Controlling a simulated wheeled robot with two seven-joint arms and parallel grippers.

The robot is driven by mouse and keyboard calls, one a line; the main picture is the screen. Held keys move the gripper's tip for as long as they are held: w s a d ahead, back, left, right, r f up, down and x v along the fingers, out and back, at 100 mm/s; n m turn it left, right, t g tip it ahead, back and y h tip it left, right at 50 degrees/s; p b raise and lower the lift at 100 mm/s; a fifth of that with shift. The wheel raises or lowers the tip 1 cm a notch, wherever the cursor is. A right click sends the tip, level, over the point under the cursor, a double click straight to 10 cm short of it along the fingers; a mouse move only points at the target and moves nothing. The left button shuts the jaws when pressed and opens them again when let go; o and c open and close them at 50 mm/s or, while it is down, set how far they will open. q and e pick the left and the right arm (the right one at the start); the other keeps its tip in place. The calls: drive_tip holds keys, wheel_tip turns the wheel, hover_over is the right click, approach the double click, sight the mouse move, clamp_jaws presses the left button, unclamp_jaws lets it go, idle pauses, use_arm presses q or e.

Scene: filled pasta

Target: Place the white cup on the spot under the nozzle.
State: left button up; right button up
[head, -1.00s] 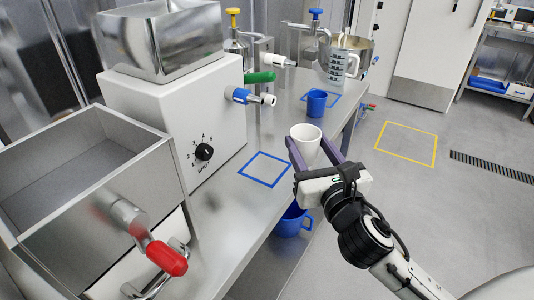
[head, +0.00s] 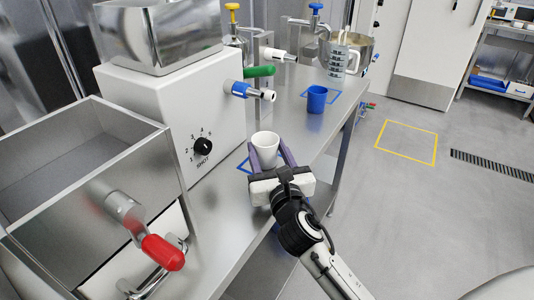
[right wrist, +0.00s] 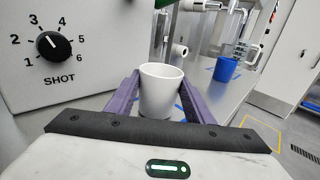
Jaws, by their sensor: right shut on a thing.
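The white cup (head: 265,149) is upright between the purple fingers of my right gripper (head: 267,156), which is shut on it. It also shows in the right wrist view (right wrist: 160,88), held between both fingers. In the head view the cup is over the blue square outline (head: 243,166) on the steel table, which is mostly hidden by the cup and gripper. I cannot tell whether the cup touches the table. The nozzle with a blue collar (head: 249,91) sticks out of the white machine (head: 180,120), above and behind the cup. My left gripper is not in view.
A blue cup (head: 316,99) stands on another blue outline farther back, near a grey measuring jug (head: 338,60). A red-handled lever (head: 162,252) juts out from the steel hopper (head: 90,200) at front left. The table's right edge lies close to my arm.

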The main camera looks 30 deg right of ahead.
drive_tip(key=shift+f, duration=0.1)
drive_tip(key=o, duration=1.1)
drive_tip(key=b+v, duration=0.1)
drive_tip(key=v, duration=1.1)
